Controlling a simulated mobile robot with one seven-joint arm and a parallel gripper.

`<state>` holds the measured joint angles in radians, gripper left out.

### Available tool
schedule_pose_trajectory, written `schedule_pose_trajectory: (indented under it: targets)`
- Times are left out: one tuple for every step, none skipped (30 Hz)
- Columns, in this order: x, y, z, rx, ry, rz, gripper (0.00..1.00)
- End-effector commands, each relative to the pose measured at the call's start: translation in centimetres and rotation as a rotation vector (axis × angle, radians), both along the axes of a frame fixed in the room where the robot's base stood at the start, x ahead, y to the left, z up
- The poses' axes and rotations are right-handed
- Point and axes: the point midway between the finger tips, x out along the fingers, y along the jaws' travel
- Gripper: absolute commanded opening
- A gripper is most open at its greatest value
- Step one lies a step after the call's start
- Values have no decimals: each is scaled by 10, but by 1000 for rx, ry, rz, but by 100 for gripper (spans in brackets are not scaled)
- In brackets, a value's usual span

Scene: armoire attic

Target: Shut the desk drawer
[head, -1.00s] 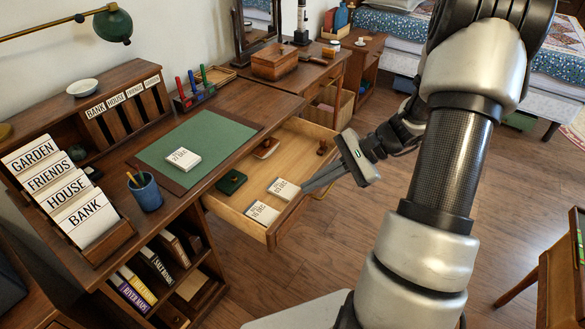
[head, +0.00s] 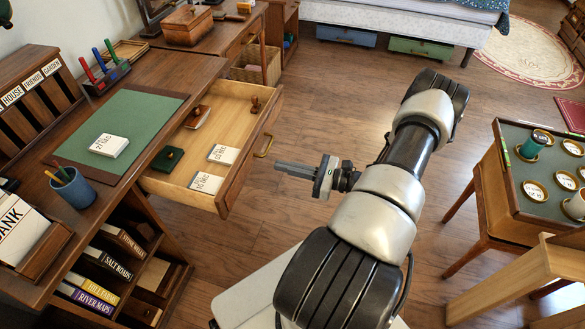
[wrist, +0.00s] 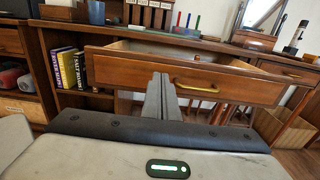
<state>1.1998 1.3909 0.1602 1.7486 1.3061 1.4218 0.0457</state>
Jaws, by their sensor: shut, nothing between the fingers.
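The desk drawer (head: 236,179) is pulled out of the wooden desk (head: 188,75). In it lie two date cards (head: 207,183), a dark green box (head: 167,159) and stamp-like items (head: 197,116). My gripper (head: 280,168) is shut and empty, pointing left at the drawer front, a short gap away from it in the head view. In the wrist view, the drawer front (wrist: 130,73) with its brass handle (wrist: 197,88) stands ahead; my shut fingers (wrist: 161,96) point at it, left of the handle. Whether they touch is hard to tell there.
A green desk mat (head: 118,125) and a blue pen cup (head: 74,189) are on the desktop. A tray table (head: 510,195) with round items stands at the right. The floor (head: 320,110) beyond the drawer is clear.

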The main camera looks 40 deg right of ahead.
Motion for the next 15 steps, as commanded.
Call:
schedule_pose_trajectory:
  targets:
    - [9, 8, -1, 1, 1, 5, 0]
    - [14, 12, -1, 1, 1, 5, 0]
    - [21, 18, -1, 1, 0, 4, 0]
    - [26, 22, -1, 0, 0, 5, 0]
    - [31, 25, -1, -1, 1, 4, 0]
    - [37, 30, -1, -1, 1, 4, 0]
    - [41, 34, -1, 0, 0, 4, 0]
    - [46, 37, -1, 0, 0, 4, 0]
    - [50, 41, -1, -2, 1, 4, 0]
    - [54, 43, -1, -1, 2, 4, 0]
    - [57, 45, -1, -1, 2, 3, 0]
    - [60, 48, -1, -1, 1, 3, 0]
    - [63, 50, -1, -1, 1, 4, 0]
    - [65, 51, -1, -1, 0, 3, 0]
    - [67, 53, -1, -1, 1, 3, 0]
